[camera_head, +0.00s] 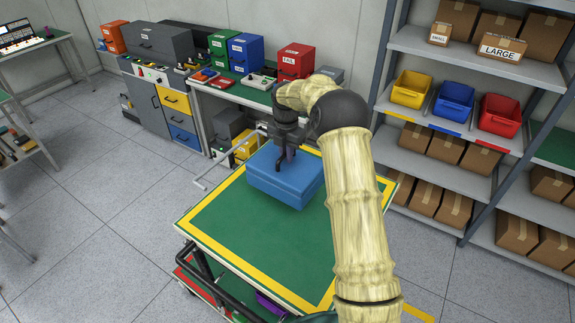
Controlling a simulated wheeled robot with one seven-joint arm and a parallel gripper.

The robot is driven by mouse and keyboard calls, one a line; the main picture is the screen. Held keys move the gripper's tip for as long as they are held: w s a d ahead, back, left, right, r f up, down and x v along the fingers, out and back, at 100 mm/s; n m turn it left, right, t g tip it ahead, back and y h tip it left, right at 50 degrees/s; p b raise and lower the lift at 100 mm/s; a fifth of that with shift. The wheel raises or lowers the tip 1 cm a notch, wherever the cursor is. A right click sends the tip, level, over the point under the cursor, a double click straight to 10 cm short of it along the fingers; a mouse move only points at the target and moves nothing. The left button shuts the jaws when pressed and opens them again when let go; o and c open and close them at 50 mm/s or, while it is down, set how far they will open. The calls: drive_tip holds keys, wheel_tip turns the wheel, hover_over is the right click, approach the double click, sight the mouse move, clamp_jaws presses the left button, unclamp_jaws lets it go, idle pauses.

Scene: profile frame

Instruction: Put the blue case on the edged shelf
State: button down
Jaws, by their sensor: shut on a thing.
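The blue case (286,181) is a box with a lid, over the far part of a green-topped cart with a yellow border. My gripper (282,163) is at the case's top from above, shut on it; the fingertips are partly hidden by the dark gripper body. I cannot tell whether the case touches the cart top or hangs just above it. Shelving stands at the right, with a shelf (462,131) that holds yellow, blue and red bins and has coloured strips along its front edge. I cannot tell whether this is the edged shelf.
The green cart top (262,250) is bare in front of the case. A workbench (235,91) with coloured boxes stands behind. A yellow bin (410,89), a blue bin (453,101) and a red bin (499,115) fill much of their shelf. Cardboard boxes (447,147) sit below. Open floor lies left.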

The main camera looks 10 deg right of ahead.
sight(286, 164)
drive_tip(key=shift+w+f, duration=0.1)
drive_tip(key=shift+f, duration=0.2)
drive_tip(key=shift+f+p, duration=0.75)
drive_tip(key=shift+f, duration=1.05)
drive_tip(key=c, duration=1.5)
unclamp_jaws()
drive_tip(key=shift+f, duration=0.15)
drive_tip(key=shift+o, duration=0.2)
wheel_tip(286, 164, up, 12)
drive_tip(key=b, duration=0.3)
